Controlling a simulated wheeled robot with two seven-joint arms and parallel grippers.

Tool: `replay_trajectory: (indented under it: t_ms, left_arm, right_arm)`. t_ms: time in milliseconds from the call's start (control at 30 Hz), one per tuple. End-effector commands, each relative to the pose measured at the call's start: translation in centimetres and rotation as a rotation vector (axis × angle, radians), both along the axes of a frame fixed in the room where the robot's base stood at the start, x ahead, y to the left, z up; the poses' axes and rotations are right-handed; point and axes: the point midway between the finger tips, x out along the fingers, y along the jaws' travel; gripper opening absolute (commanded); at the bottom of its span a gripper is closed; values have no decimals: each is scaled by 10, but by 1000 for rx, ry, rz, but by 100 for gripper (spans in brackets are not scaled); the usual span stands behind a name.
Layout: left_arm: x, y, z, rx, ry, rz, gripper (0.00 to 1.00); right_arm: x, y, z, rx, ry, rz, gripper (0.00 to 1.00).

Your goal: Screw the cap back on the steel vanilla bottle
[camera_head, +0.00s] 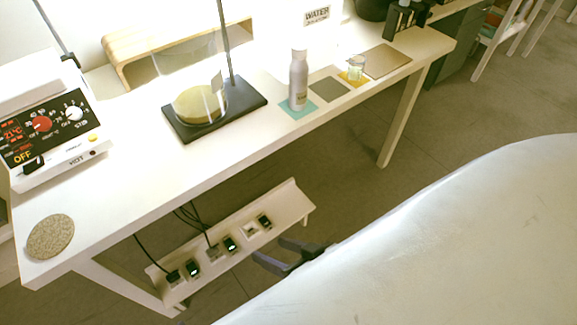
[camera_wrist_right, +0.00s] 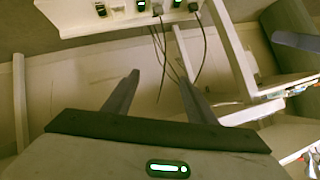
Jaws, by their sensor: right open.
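A pale steel-grey bottle (camera_head: 298,82) stands upright on a teal mat (camera_head: 286,112) near the front edge of the bench. It has a label low on its front and a narrower top; I cannot tell whether that top is a cap. No separate loose cap is clear to me. My right gripper (camera_head: 268,250) is open and empty, low in front of the bench and well below the bottle. Its two spread fingers (camera_wrist_right: 158,82) also show in the right wrist view, with nothing between them.

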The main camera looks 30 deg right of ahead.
Motion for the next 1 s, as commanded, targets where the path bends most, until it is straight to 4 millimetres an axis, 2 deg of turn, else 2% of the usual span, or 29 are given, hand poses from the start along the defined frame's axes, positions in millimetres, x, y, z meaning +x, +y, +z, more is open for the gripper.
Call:
replay_trajectory:
  t_ms: [100, 200, 533, 667, 867, 1000]
  left_arm:
    - [1, 0, 1, -1, -3, 0, 47]
    - [2, 0, 2, -1, -6, 0, 47]
    - [3, 0, 4, -2, -9, 1, 47]
    - [2, 0, 13, -2, -8, 1, 47]
    - [-1, 2, 43, 5, 3, 5, 47]
    - [-3, 4, 46, 8, 7, 7, 47]
  right_arm:
    - [-18, -8, -21, -189, 36, 96, 51]
    - [-26, -12, -29, -272, 52, 141, 51]
    - [-28, -14, -32, -299, 57, 156, 51]
    - [-29, -15, -24, -299, 58, 153, 51]
    - [-30, -18, 7, -303, 65, 147, 51]
    - [-31, -19, 12, -304, 67, 144, 51]
